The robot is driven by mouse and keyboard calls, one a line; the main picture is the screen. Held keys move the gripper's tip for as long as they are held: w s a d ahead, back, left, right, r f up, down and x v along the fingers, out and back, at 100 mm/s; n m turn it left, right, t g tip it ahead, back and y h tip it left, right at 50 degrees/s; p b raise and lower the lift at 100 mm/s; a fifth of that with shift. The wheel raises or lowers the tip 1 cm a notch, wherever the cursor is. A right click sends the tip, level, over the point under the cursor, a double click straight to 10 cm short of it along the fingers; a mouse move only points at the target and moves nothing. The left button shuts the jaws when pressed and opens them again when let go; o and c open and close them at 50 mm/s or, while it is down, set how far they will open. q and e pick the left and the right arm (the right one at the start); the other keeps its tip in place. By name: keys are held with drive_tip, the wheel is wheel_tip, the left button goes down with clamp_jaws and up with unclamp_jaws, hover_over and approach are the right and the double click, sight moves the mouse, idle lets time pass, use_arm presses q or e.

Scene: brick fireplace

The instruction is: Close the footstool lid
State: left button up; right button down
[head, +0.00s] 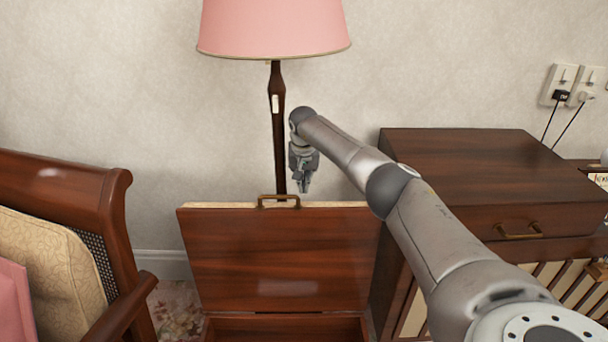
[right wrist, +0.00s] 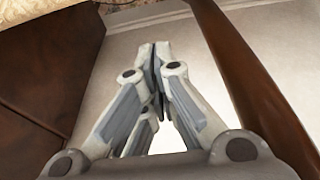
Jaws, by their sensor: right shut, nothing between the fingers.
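The footstool's wooden lid (head: 275,260) stands open and upright in the head view, its bare inner face toward me. A metal handle (head: 278,199) sits on its top edge, with a strip of cream padding behind it. Below, part of the footstool box (head: 285,329) shows. My right gripper (head: 304,187) points down just above and behind the lid's top edge, right of the handle. Its fingers are shut and empty in the right wrist view (right wrist: 156,65), where cream padding (right wrist: 30,10) shows at the top left. I cannot tell whether it touches the lid. My left gripper is out of view.
A lamp with a pink shade (head: 273,28) and dark pole (head: 278,130) stands behind the lid, close to my right gripper. A wooden cabinet (head: 480,160) is at the right, an armchair (head: 60,195) at the left. The wall (head: 130,90) is close behind.

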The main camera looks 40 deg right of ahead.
drive_tip(key=shift+s+a+r, duration=0.15)
drive_tip(key=shift+s+a, duration=0.4)
drive_tip(key=shift+s, duration=0.2)
drive_tip(key=shift+s+a+r, duration=0.15)
drive_tip(key=shift+s+a, duration=0.35)
drive_tip(key=shift+s, duration=0.25)
drive_tip(key=shift+s, duration=0.1)
